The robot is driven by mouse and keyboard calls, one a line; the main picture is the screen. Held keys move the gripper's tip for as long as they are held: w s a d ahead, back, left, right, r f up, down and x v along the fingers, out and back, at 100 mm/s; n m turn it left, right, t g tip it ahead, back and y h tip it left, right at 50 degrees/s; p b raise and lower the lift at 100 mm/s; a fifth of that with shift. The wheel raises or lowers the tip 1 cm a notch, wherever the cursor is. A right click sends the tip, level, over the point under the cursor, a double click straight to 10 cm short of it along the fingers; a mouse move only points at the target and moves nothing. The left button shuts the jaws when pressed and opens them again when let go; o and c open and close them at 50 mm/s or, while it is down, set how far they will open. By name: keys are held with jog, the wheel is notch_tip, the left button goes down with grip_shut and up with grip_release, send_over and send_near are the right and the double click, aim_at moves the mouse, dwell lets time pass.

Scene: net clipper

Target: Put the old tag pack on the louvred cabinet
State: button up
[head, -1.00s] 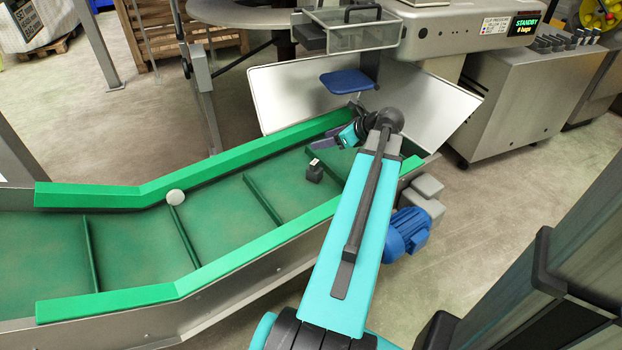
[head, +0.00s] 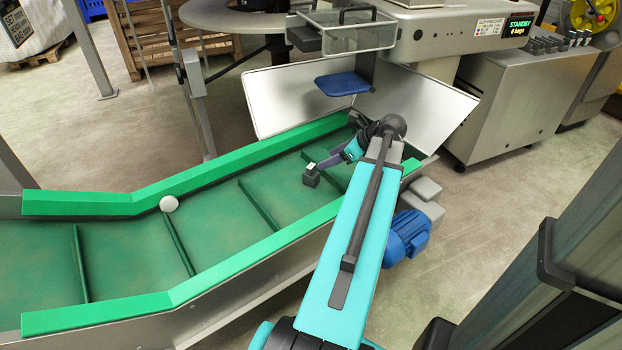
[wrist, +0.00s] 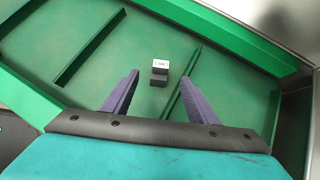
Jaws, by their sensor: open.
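A small dark block with a white labelled face, which looks like the old tag pack (head: 311,178), sits on the green conveyor belt between two cross-ribs. In the wrist view the pack (wrist: 159,73) lies near the line between my fingertips, with green belt showing on both sides. My gripper (wrist: 160,78) is open, its two purple fingers spread and empty. In the head view my gripper (head: 322,163) is right beside the pack, partly overlapping it in the picture. I cannot tell the height gap. I cannot make out a clearly louvred cabinet.
Green side rails (head: 250,255) border the conveyor belt (head: 130,250). A pale round object (head: 169,203) lies by the far rail. A blue motor (head: 407,236) is at the right. A steel cabinet with levers (head: 525,105) and a dark panelled unit (head: 560,270) stand further right.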

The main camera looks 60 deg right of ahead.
aim_at(312, 166)
jog(key=shift+b+x, duration=0.65)
jog(key=shift+x, duration=2.2)
jog(key=shift+w+f, duration=0.1)
jog(key=shift+f, duration=0.05)
jog(key=shift+b+x, duration=1.3)
jog(key=shift+x, duration=1.15)
jog(key=c, duration=1.3)
jog(key=shift+r+p, duration=1.9)
jog(key=shift+r, duration=3.2)
